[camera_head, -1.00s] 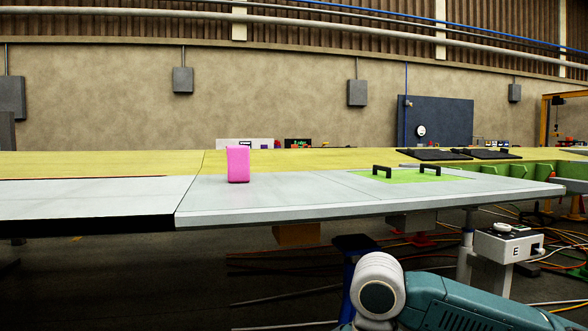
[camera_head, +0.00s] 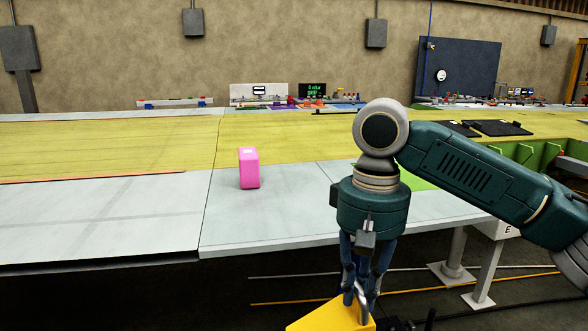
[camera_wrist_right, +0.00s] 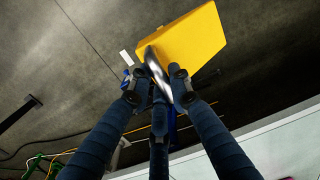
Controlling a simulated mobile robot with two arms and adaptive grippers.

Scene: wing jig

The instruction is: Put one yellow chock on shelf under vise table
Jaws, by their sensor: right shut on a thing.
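My right gripper (camera_head: 362,290) points down in front of the near table edge, at the lower middle of the head view. It is shut on the metal handle of a yellow chock (camera_head: 330,316), which hangs below the fingers and is cut off by the bottom of the picture. In the right wrist view, the chock (camera_wrist_right: 192,42) is past the fingertips (camera_wrist_right: 160,85), with its shiny handle (camera_wrist_right: 156,68) between them. The chock is in the air over the dark floor. My left gripper is not in view. I cannot make out a vise table or its shelf.
A long table with a pale grey front (camera_head: 110,225) and a yellow strip (camera_head: 100,143) spans the view. A pink block (camera_head: 249,168) stands on it. Table legs (camera_head: 480,270) and cables on the floor are at the lower right. A green frame (camera_head: 530,153) is far right.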

